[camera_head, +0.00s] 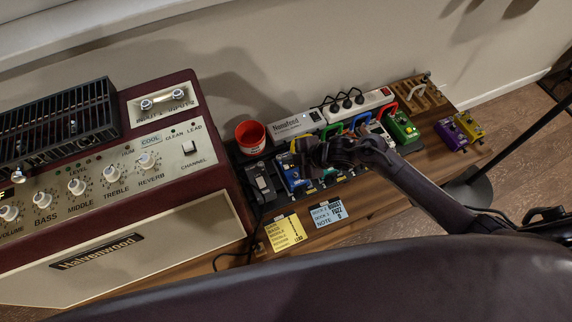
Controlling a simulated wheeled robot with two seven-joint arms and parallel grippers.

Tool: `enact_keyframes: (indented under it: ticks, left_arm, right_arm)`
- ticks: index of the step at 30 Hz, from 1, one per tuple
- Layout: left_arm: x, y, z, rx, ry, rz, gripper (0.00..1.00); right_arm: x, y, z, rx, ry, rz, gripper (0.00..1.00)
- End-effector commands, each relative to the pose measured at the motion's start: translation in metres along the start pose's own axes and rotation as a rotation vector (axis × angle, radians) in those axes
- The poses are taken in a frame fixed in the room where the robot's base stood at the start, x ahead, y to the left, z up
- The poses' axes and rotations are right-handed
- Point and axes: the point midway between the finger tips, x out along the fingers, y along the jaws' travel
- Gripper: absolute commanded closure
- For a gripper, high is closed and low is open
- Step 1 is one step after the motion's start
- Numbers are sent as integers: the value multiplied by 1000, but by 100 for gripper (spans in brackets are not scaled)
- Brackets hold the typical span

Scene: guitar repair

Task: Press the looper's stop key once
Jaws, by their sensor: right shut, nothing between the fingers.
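A row of pedals stands on the wooden bench. I cannot tell for sure which is the looper, and no stop key can be read. A black pedal (262,183) is at the left end, and a blue pedal (291,174) is beside it. My right gripper (304,154) is shut and empty, over the blue pedal and those just right of it. It hides parts of them. I cannot tell whether its tips touch a pedal. My left gripper is not in view.
A maroon amplifier (226,200) fills the left. A red cup (251,135), a white power box (298,124) and a power strip (385,95) stand behind the pedals. A green pedal (402,128) is at right. Yellow (284,233) and blue (328,213) notes lie in front.

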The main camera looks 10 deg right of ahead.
Motion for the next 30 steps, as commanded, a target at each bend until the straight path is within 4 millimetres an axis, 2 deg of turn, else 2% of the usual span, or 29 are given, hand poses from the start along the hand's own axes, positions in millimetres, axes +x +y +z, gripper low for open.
enact_keyframes:
  ticks: [23, 30]
  left_arm:
    - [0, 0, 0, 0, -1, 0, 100]
    - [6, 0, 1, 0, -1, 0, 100]
  right_arm:
    - [0, 0, 0, 0, 0, 0, 100]
    - [6, -4, 4, 0, 0, -1, 100]
